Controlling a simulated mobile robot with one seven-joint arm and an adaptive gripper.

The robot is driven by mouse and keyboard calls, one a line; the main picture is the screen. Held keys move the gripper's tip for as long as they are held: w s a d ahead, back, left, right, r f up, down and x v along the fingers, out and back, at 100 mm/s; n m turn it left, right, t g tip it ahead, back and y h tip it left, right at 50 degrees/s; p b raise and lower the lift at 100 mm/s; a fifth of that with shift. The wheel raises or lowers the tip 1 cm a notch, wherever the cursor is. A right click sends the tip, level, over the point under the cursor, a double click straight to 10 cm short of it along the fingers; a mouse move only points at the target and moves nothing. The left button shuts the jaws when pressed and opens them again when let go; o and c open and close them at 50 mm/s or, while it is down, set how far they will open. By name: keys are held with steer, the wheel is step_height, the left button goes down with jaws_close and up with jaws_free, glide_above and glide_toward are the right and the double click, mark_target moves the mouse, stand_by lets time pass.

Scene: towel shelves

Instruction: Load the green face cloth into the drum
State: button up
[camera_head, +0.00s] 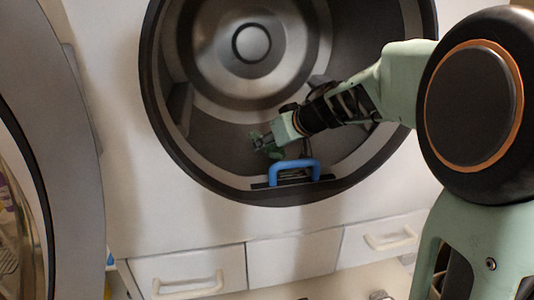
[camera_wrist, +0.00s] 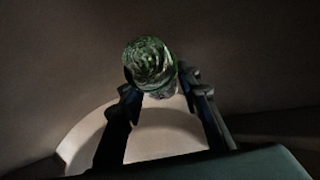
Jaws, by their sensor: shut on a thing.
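The drum (camera_head: 205,150) is open in the front of a white machine, and my arm reaches into it from the right. My gripper (camera_head: 262,140) is inside the opening, low down, above the drum's lower inner wall. The green face cloth (camera_wrist: 150,62) shows in the wrist view as a bunched, mottled green roll between the fingertips, and my gripper is shut on it. In the head view only a small dark green bit of the cloth (camera_head: 275,153) shows by the fingers. I cannot tell whether the cloth touches the drum wall.
A blue handle (camera_head: 295,165) on a dark strip stands at the lower rim, just below my gripper. The round door (camera_head: 75,150) is swung open at the left. Drawers with pale handles (camera_head: 188,286) lie below. The back of the drum looks clear.

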steer(key=shift+f, duration=0.2)
stand_by(0.3)
steer(key=o, duration=1.3)
steer(key=shift+r, duration=0.2)
steer(key=p+v, duration=0.7)
steer(key=v, duration=0.5)
steer(key=shift+p, duration=0.4)
